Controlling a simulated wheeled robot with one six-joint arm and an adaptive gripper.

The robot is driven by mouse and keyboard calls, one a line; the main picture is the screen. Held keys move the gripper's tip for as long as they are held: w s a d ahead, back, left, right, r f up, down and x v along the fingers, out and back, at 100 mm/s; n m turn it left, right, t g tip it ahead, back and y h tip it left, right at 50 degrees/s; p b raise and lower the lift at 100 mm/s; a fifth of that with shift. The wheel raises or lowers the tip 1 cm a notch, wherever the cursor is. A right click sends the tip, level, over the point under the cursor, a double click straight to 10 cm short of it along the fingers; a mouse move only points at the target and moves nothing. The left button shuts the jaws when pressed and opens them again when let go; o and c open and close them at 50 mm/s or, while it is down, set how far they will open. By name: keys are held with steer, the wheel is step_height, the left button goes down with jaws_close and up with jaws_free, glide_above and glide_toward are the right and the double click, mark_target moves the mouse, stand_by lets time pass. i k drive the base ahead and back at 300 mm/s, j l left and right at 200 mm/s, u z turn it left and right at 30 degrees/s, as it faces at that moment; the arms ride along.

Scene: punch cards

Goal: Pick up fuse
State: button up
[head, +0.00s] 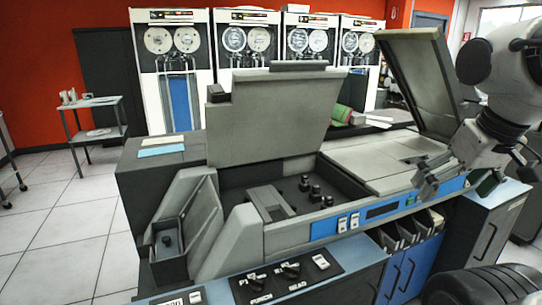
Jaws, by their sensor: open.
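No part is clearly marked as the fuse. Several small black cylindrical pieces (315,193) stand upright in the open bay of the grey card machine (350,165), and one of them may be the fuse. They are too small to tell apart. My gripper (455,184) is at the right, over the machine's front right edge, with its fingers spread and nothing seen between them. It is well to the right of the black pieces and apart from them.
A raised grey lid (265,118) stands behind the bay, and a second raised lid (420,75) is near my arm. A card hopper (185,225) rises at the left. A control panel (300,275) lies in front. Tape cabinets (172,65) line the back.

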mark_target(316, 189)
steer(key=k, duration=0.3)
steer(key=k+u, duration=0.1)
steer(key=u, duration=0.25)
steer(key=k+u, duration=0.15)
steer(key=u, duration=0.2)
steer(key=k+j+u, duration=0.1)
steer(key=u, duration=0.25)
steer(key=l+u, duration=0.35)
steer(key=l, duration=0.5)
steer(key=l+u, duration=0.35)
steer(key=l, duration=1.5)
steer(key=k+l, duration=0.15)
steer(key=l, duration=0.85)
